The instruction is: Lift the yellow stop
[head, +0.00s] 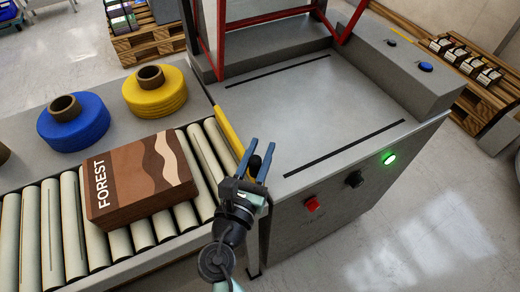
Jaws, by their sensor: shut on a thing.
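The yellow stop (229,132) is a narrow yellow bar across the end of the roller conveyor, between the rollers and the grey machine bed. A black knob (255,163) is at its near end. My gripper (261,146) is over this near end, its two blue fingers on either side of the knob and shut on it. The lower part of the knob and the near end of the bar are partly hidden by the gripper. How high the bar sits against the rollers is hard to tell.
A brown FOREST box (140,180) lies on the rollers (60,235), left of the stop. Blue (75,122) and yellow (155,92) rolls stand behind it. The machine bed (310,110) is clear. Its front has a red button (312,205), a black knob and a lit green light (389,158).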

